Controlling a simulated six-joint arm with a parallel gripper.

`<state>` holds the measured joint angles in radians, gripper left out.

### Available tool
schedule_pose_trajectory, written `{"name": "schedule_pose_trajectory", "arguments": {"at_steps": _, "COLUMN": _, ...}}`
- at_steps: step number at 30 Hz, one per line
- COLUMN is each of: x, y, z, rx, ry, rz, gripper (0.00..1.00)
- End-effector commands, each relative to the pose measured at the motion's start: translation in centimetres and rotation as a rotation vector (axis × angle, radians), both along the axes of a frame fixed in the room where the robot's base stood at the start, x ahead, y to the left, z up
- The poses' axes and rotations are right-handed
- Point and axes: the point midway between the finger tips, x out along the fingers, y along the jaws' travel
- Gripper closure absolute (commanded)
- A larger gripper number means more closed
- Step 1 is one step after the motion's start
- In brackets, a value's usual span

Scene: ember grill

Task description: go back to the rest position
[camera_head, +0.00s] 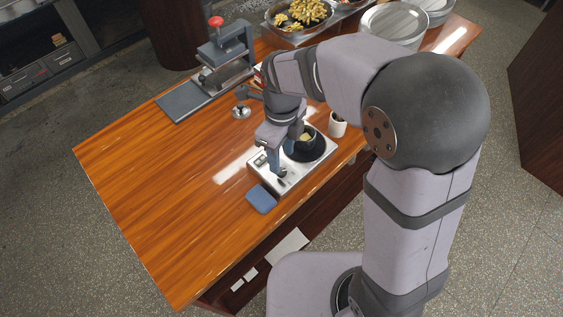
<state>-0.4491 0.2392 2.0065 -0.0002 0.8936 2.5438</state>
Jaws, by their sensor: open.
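My gripper (281,160) is open and points down over the left part of a small silver cooker (291,184) on the wooden table. A dark round pan or bowl (319,150) sits on the cooker just right of my gripper, with something pale yellow (306,137) in it. My gripper partly hides the cooker and the pan's left side. I cannot tell whether a fingertip touches the cooker or the pan.
A blue pad (261,199) lies in front of the cooker, and a white cup (338,125) stands behind it. A press with a red knob (216,22), a food tray (298,18) and plates (394,22) stand farther back. The table's left side (160,190) is clear.

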Motion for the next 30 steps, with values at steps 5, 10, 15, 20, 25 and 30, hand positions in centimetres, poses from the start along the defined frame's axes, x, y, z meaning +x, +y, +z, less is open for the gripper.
{"name": "schedule_pose_trajectory", "arguments": {"at_steps": 5, "x": 0.0, "y": 0.0, "z": 1.5, "rx": 0.0, "ry": -0.001, "rz": 0.0, "gripper": 0.58}}
{"name": "schedule_pose_trajectory", "arguments": {"at_steps": 10, "x": 0.0, "y": 0.0, "z": 1.9, "rx": 0.0, "ry": 0.0, "rz": 0.0, "gripper": 0.58}}
{"name": "schedule_pose_trajectory", "arguments": {"at_steps": 15, "x": 0.0, "y": 0.0, "z": 1.9, "rx": 0.0, "ry": 0.0, "rz": 0.0, "gripper": 0.58}}
{"name": "schedule_pose_trajectory", "arguments": {"at_steps": 20, "x": 0.0, "y": 0.0, "z": 1.9, "rx": 0.0, "ry": 0.0, "rz": 0.001, "gripper": 0.58}}
{"name": "schedule_pose_trajectory", "arguments": {"at_steps": 25, "x": 0.0, "y": 0.0, "z": 1.8, "rx": 0.0, "ry": 0.0, "rz": 0.063, "gripper": 0.58}}
{"name": "schedule_pose_trajectory", "arguments": {"at_steps": 30, "x": 0.1, "y": 0.0, "z": 1.8, "rx": 0.001, "ry": -0.005, "rz": 0.277, "gripper": 0.58}}
